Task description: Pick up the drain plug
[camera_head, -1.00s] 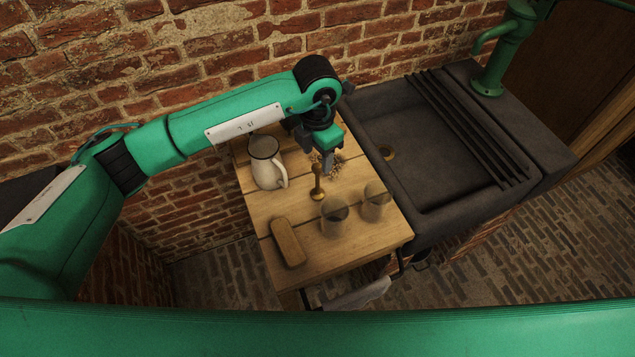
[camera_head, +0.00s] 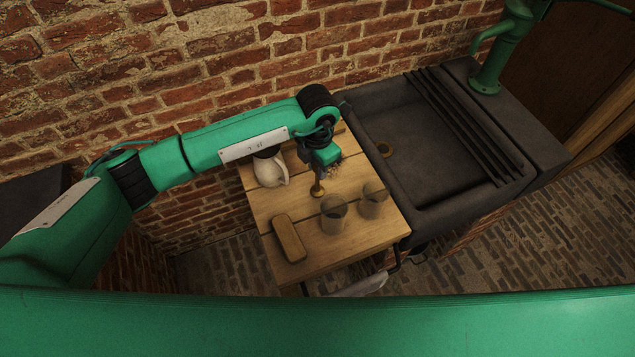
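The drain plug (camera_head: 317,191) stands upright on the wooden table, a brass-coloured disc with a thin upright stem. My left gripper (camera_head: 318,172) is over the plug, with its fingers at the top of the stem. The wrist hides the fingertips in part, so I cannot tell whether they are open or closed on the stem. My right gripper is not in view.
Two glass jars (camera_head: 333,213) and (camera_head: 373,201) stand right of the plug. A wooden block (camera_head: 288,239) lies at the front left of the table (camera_head: 348,255). A white jug (camera_head: 270,170) is partly behind my arm. The dark sink (camera_head: 425,150) with a brass drain (camera_head: 385,150) adjoins on the right.

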